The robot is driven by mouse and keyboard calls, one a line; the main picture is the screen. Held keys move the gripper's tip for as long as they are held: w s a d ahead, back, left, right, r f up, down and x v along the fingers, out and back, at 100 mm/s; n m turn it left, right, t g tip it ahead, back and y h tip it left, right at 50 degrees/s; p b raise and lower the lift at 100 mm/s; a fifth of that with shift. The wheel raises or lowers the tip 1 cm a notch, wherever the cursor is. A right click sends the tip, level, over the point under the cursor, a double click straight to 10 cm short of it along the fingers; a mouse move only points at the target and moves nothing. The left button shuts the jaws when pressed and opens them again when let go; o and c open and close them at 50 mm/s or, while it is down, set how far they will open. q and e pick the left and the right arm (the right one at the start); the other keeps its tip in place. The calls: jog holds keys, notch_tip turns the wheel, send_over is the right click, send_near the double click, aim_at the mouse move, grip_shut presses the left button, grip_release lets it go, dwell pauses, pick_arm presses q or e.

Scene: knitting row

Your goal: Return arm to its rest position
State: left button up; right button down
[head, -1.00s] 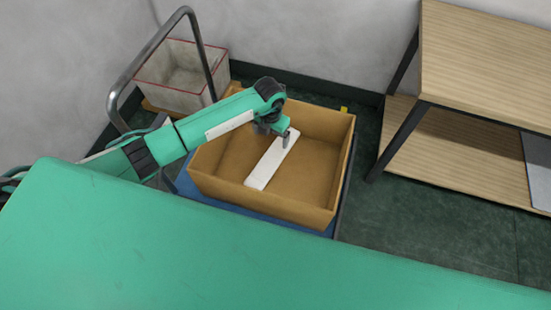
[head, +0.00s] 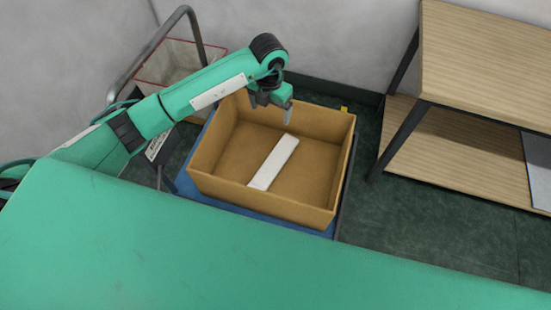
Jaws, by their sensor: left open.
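My left gripper (head: 287,114) hangs above the back part of an open brown box (head: 265,202), at the end of my green left arm (head: 200,95). It is open and nothing shows between its fingers. A flat white bar (head: 273,163) lies slanted on the box floor, below and apart from the gripper. My right gripper is not in view.
The box stands on a blue cart (head: 245,215) with a grey metal handle (head: 150,50). A wooden shelf unit (head: 480,50) is at the right. Dark green floor (head: 430,220) is clear between box and shelf.

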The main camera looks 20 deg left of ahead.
pick_arm(q)
jog(key=shift+r, duration=0.5)
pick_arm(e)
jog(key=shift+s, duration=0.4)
